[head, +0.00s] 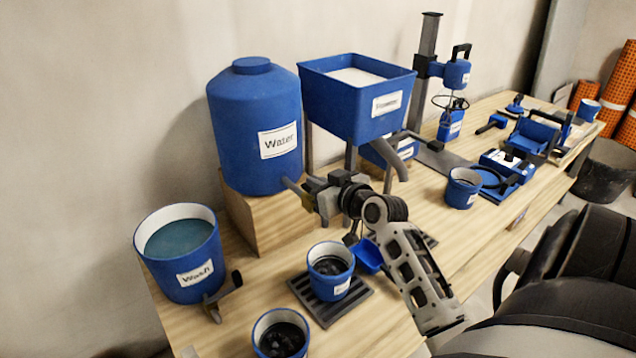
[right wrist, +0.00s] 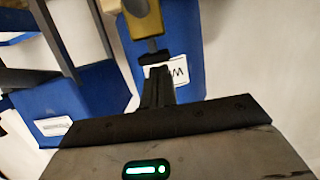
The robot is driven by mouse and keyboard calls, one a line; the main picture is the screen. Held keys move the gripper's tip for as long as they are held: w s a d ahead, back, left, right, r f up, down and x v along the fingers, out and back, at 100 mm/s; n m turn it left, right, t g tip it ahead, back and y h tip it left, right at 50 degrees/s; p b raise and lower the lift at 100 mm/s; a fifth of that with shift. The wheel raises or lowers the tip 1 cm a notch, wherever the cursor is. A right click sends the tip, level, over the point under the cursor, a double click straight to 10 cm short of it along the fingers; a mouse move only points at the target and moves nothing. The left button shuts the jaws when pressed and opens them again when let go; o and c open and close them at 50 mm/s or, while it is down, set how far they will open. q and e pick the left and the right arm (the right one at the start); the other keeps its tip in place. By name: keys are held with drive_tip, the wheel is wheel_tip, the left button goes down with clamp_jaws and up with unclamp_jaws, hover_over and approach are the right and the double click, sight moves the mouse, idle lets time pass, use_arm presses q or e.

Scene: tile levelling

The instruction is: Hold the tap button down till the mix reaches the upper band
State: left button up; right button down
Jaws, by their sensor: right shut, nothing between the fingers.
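The blue water tank (head: 252,125) stands on a wooden block at the left. Its brass tap (head: 297,192) points toward my right gripper (head: 312,188); in the right wrist view the tap (right wrist: 142,20) ends in a dark button (right wrist: 155,57). My right gripper's fingers (right wrist: 158,85) are shut and empty, with tips at the button; I cannot tell whether they touch or press it. A blue cup (head: 331,283) with dark contents stands upright on a grate below and right of the tap. Its level and any bands inside are too small to read. My left gripper is out of view.
A blue wash bucket (head: 181,275) stands at the left, and another cup (head: 280,341) at the front. A blue hopper (head: 355,105) stands right of the tank. A mixer stand (head: 428,60) and blue tools fill the far bench (head: 480,230).

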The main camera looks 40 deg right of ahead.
drive_tip(key=shift+f, duration=0.1)
drive_tip(key=shift+f+b, duration=0.6)
drive_tip(key=shift+f, duration=0.35)
drive_tip(key=shift+r, duration=0.1)
drive_tip(key=shift+s+f, duration=0.1)
drive_tip(key=shift+f, duration=0.1)
idle(0.9)
idle(0.9)
drive_tip(key=shift+a, duration=0.1)
idle(0.8)
